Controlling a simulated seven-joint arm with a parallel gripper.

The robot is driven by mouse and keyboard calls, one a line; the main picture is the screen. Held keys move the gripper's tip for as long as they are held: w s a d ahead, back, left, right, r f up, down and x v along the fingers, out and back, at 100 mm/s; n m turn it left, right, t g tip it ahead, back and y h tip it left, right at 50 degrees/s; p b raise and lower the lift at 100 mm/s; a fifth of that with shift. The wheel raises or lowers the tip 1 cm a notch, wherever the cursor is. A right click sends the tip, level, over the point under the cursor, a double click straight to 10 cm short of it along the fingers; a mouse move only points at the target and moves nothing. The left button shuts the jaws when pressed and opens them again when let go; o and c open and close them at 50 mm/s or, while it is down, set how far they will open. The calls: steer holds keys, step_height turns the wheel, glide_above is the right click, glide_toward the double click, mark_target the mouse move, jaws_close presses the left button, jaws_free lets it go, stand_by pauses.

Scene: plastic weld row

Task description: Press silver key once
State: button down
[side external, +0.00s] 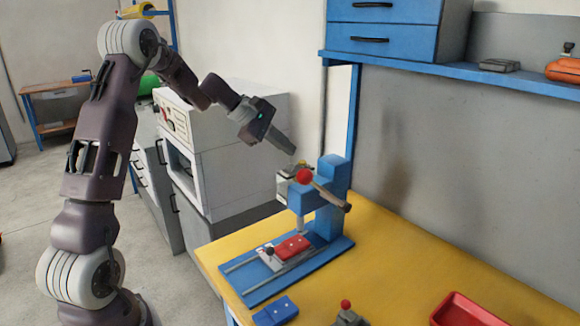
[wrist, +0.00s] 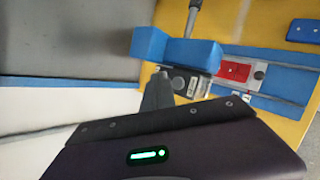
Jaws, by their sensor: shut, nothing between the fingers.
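I cannot clearly make out which part is the silver key. My gripper (side external: 292,151) is shut and empty, above the control box and pointing down at it. In the wrist view its tip (wrist: 163,76) lies next to the box's left end. I cannot tell whether it touches.
A blue block (side external: 276,311) and a red tray (side external: 466,312) are on the yellow table (side external: 390,255). A blue shelf (side external: 440,72) hangs above.

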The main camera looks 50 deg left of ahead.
steer(key=shift+f, duration=0.7)
steer(key=shift+f, duration=0.1)
stand_by(1.5)
steer(key=shift+f, duration=0.3)
steer(key=shift+f, duration=0.65)
stand_by(0.5)
steer(key=shift+r, duration=1.05)
steer(key=shift+r, duration=0.1)
steer(key=shift+r, duration=2.45)
